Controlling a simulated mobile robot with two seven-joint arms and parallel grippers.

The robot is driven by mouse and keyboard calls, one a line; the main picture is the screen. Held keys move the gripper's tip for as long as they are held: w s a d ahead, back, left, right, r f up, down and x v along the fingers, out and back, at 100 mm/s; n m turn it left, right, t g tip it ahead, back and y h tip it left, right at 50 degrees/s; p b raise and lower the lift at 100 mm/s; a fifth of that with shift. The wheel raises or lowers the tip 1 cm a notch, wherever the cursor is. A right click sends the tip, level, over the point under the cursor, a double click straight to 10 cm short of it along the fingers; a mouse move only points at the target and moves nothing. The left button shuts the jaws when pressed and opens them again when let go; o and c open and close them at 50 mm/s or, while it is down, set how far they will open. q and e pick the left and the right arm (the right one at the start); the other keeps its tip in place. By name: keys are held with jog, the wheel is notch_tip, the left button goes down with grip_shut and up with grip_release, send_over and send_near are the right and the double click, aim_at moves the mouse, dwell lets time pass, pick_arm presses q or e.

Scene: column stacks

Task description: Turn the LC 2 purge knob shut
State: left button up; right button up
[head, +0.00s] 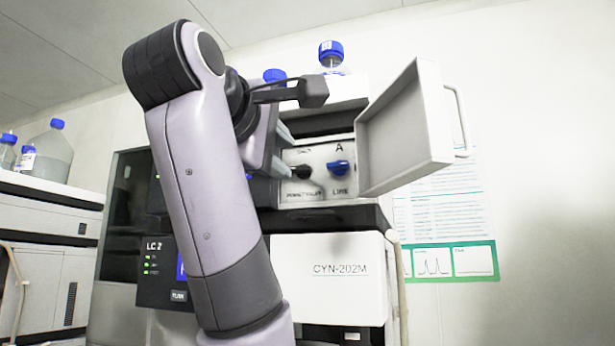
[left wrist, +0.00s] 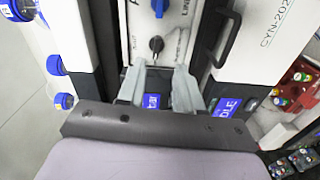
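A black knob (head: 302,171) sits on a white panel (head: 318,190) inside the open bay of the LC 2 unit. A blue knob (head: 338,168) with LINE below it is to its right. In the left wrist view the black knob (left wrist: 156,43) lies just beyond the fingertips and the blue knob (left wrist: 158,8) farther off. My left gripper (head: 288,152) points at the black knob; in the left wrist view its two grey fingers (left wrist: 163,68) are apart with nothing between them. Its wrist hides part of the panel. Small labels are hard to read. My right gripper is not in view.
A white door (head: 405,130) with a handle stands swung open right of the bay. Blue-capped bottles (head: 331,57) stand on top of the unit. More bottles (head: 52,148) stand on a cabinet at left. A white CYN-202M front (head: 330,272) is below.

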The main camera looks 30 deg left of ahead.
aim_at(300, 168)
pick_arm(q)
jog(key=x, duration=0.2)
jog(key=p+x, duration=0.1)
jog(key=x, duration=0.1)
jog(key=p+x, duration=0.1)
jog(key=x, duration=0.2)
jog(key=shift+r, duration=0.25)
grip_shut()
